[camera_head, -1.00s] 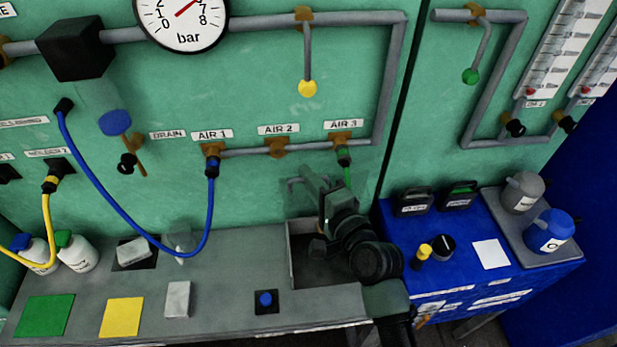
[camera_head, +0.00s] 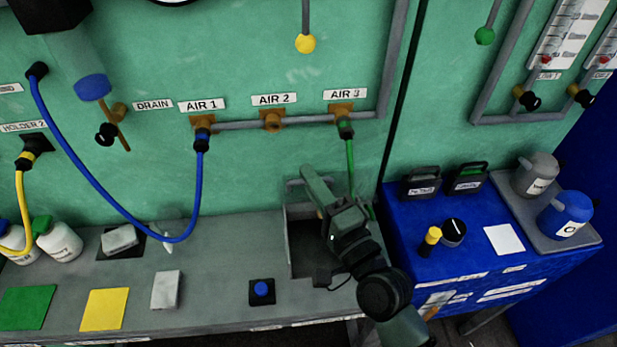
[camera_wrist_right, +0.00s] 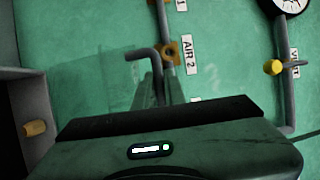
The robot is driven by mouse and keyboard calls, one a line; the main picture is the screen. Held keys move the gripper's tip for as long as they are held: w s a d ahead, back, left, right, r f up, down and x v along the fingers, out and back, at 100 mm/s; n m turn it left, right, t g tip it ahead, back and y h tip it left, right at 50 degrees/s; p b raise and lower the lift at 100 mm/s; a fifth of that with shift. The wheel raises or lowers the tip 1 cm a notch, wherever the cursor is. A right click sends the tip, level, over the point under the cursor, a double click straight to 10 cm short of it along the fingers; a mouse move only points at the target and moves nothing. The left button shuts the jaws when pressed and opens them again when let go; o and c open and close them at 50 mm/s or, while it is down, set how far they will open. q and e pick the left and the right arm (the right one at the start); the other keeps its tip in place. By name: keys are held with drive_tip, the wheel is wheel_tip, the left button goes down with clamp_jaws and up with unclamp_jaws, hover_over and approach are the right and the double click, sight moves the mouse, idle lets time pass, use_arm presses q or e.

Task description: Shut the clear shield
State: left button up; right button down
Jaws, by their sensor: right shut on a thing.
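The clear shield (camera_wrist_right: 95,85) is a faint see-through panel with a grey bent bar handle (camera_wrist_right: 140,54). In the head view the handle (camera_head: 294,183) shows above the open-topped grey box (camera_head: 287,238) set in the bench. The shield stands raised at the back of the box, in front of the green wall; its edges are hard to make out. My right gripper (camera_head: 308,172) is shut on the handle, and in the wrist view its fingers (camera_wrist_right: 160,88) are at the bar. My arm hides part of the box. My left gripper is not in view.
A blue push button (camera_head: 262,290) sits on the bench left of the box. A green hose (camera_head: 350,165) hangs from AIR 3 close behind my right arm. A blue cart (camera_head: 400,235) with jugs and dark cases stands at the right.

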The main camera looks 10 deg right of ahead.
drive_tip(key=shift+s+f+b, duration=0.6)
drive_tip(key=shift+s+f, duration=0.7)
drive_tip(key=shift+s, duration=0.25)
drive_tip(key=shift+s+f+b, duration=0.6)
drive_tip(key=shift+s+f, duration=0.65)
drive_tip(key=shift+s, duration=0.25)
drive_tip(key=c, duration=1.8)
unclamp_jaws()
drive_tip(key=shift+o, duration=0.2)
